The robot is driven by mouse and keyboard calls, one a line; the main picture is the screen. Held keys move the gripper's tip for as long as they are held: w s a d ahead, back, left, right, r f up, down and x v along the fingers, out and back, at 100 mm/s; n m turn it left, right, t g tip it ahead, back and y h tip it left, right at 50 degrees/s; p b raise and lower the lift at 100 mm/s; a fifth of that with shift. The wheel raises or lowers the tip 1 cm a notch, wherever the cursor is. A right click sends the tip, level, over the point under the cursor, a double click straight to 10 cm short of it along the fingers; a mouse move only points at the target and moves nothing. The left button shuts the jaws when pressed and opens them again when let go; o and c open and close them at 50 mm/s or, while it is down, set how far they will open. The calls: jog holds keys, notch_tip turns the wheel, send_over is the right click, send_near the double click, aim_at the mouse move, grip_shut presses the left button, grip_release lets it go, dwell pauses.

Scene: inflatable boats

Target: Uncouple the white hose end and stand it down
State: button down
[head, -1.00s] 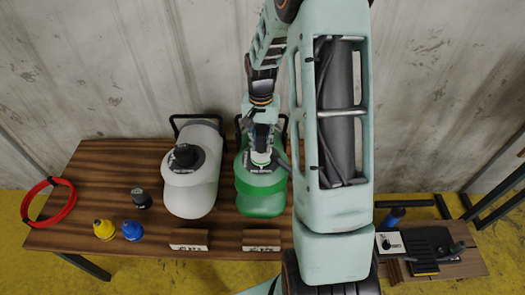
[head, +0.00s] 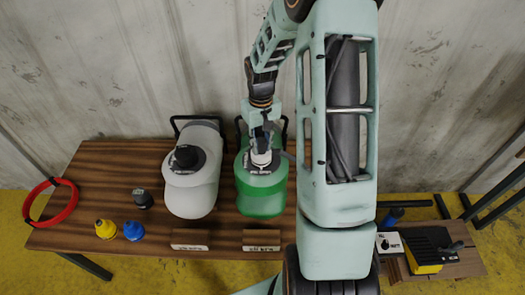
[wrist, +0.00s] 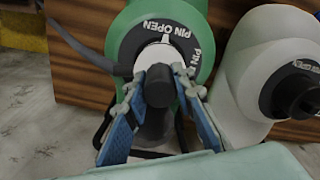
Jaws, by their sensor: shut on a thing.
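The white hose end (wrist: 150,56) sits at the dark valve ring on the green boat (head: 262,196); it also shows in the head view (head: 261,159). I cannot tell whether it is still locked. My gripper (wrist: 158,86) is shut on its dark round grip, one blue-sided finger on each side; in the head view my gripper (head: 261,138) is above the green boat. A grey hose (wrist: 84,48) runs off to the upper left in the wrist view.
The white boat (head: 191,196), with a dark fitting (head: 188,157), stands left on the wooden table (head: 95,165). Yellow (head: 105,229), blue (head: 133,230) and black (head: 143,199) caps and a red ring (head: 52,203) lie farther left. A foot pump (head: 432,248) stands right.

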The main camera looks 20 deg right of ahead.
jog(key=shift+n, duration=0.5)
jog(key=shift+r+p, duration=0.45)
jog(key=shift+r, duration=0.3)
dwell(0.5)
jog(key=shift+r+p, duration=1.45)
jog(key=shift+r, duration=0.7)
